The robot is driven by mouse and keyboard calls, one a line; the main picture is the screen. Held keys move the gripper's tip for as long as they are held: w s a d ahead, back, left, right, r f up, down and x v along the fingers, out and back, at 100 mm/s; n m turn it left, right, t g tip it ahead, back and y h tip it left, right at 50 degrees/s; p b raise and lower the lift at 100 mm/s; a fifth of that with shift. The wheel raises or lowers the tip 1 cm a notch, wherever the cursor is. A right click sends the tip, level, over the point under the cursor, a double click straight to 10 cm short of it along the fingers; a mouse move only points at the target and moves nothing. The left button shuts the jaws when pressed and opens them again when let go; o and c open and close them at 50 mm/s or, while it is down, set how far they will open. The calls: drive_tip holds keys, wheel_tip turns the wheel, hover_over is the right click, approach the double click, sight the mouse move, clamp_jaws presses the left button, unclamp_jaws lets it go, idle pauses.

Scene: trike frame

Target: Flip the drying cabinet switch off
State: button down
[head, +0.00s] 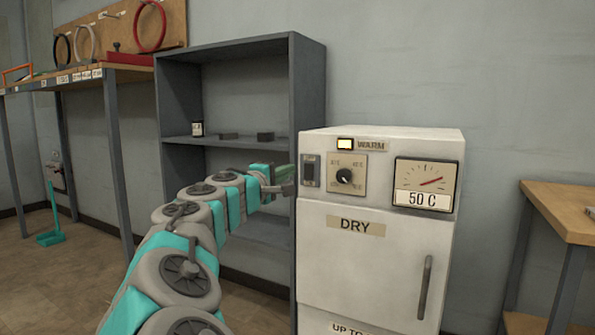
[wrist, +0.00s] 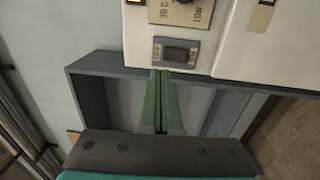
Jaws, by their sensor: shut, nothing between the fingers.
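The drying cabinet (head: 365,280) is white, with a DRY label, a gauge reading 50 C, a dial and a lit WARM lamp (head: 345,144). Its dark rocker switch (head: 310,171) is at the upper left of the front panel. In the wrist view the switch (wrist: 175,53) sits in a grey plate with markings at both ends, too small to read surely. My gripper (head: 289,181) is just left of the switch in the head view. Its green fingers (wrist: 161,73) are shut and empty, with tips close below the switch plate; contact cannot be told.
A dark grey shelf unit (head: 308,90) stands directly behind and left of the cabinet, with small items on one shelf. A wooden workbench (head: 125,72) is at left. Another wooden table (head: 560,208) is at right, with a gap between it and the cabinet.

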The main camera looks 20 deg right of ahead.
drive_tip(key=shift+r+v, duration=0.25)
drive_tip(key=shift+v, duration=1.05)
drive_tip(key=shift+r+v, duration=0.2)
drive_tip(key=shift+v, duration=1.1)
